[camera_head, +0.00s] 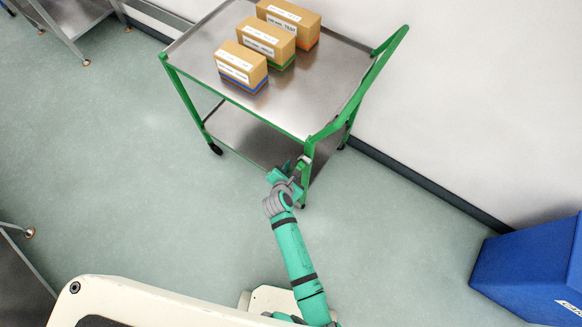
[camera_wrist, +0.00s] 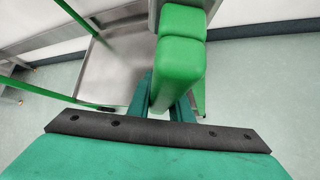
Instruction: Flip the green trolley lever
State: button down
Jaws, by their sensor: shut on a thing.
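A trolley with a green frame and two grey metal shelves (camera_head: 306,85) stands ahead of me. A grey metal shelf of it also shows in the wrist view (camera_wrist: 112,62). My gripper (camera_head: 298,163) is at the trolley's near right corner post, below the top shelf. In the wrist view, my gripper (camera_wrist: 165,100) has its teal fingers on both sides of a green padded lever (camera_wrist: 180,70), and it is shut on that lever. The fingertips are partly hidden behind the lever. The lever is small and mostly hidden by my gripper in the head view.
Several cardboard boxes stand on the top shelf, the nearest with a blue base (camera_head: 240,66). A white wall runs behind the trolley. A blue bin (camera_head: 530,270) stands at the right. The floor (camera_head: 130,190) to the left is clear.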

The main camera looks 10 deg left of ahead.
aim_at(295, 167)
jog(key=c, duration=1.6)
grip_release()
jog(key=shift+d, duration=0.1)
jog(key=v, duration=1.1)
jog(key=shift+w, duration=0.1)
